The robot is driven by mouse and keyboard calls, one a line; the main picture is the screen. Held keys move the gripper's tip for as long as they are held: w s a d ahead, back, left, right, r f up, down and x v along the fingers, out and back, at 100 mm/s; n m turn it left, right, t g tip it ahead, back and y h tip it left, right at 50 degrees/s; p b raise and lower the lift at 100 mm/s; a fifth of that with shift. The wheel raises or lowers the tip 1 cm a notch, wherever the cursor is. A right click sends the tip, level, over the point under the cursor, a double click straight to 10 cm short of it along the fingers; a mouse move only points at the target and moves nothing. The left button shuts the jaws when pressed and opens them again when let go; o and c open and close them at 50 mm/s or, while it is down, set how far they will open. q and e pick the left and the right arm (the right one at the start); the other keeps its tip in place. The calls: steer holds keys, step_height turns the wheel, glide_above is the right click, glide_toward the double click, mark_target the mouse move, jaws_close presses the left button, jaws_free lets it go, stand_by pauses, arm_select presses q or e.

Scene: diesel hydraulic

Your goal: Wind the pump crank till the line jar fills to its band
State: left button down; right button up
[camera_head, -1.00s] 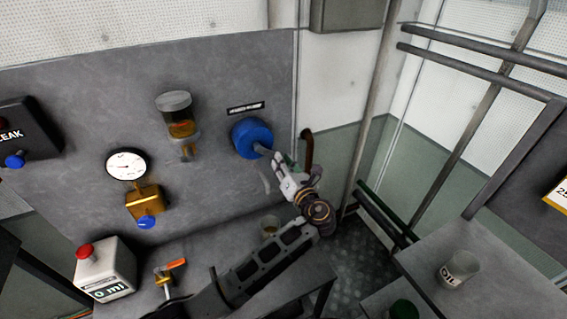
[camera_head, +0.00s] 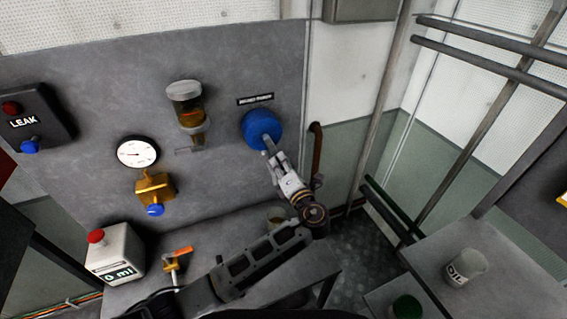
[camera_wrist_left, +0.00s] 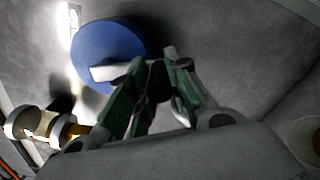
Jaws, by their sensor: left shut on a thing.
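The pump crank is a blue round hub (camera_head: 262,127) on the grey wall panel, with a short grey crank arm (camera_head: 267,142) pointing down and slightly right. The hub (camera_wrist_left: 108,42) and crank arm (camera_wrist_left: 112,72) also show in the left wrist view. My left gripper (camera_head: 272,158) is shut on the crank's handle at the arm's outer end; its green-sided fingers (camera_wrist_left: 158,80) close around it and partly hide it. The line jar (camera_head: 187,104) hangs left of the crank, clear with a grey cap. Amber fluid and a reddish band show in it; the exact level is unclear. My right gripper is out of view.
A gauge (camera_head: 137,152), a brass valve (camera_head: 155,188) with a blue knob, and a LEAK box (camera_head: 33,118) are on the panel. A counter box (camera_head: 114,254) reading 0 ml stands below. An OIL cup (camera_head: 465,267) stands on the right bench. A brown pipe (camera_head: 317,155) runs right of the crank.

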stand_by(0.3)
arm_select(q)
steer(key=c, duration=1.3)
jaws_free()
steer(key=shift+s, duration=0.15)
steer(key=v, duration=1.1)
steer(key=shift+s+d, duration=0.2)
steer(key=shift+s, duration=0.15)
steer(key=shift+f, duration=0.1)
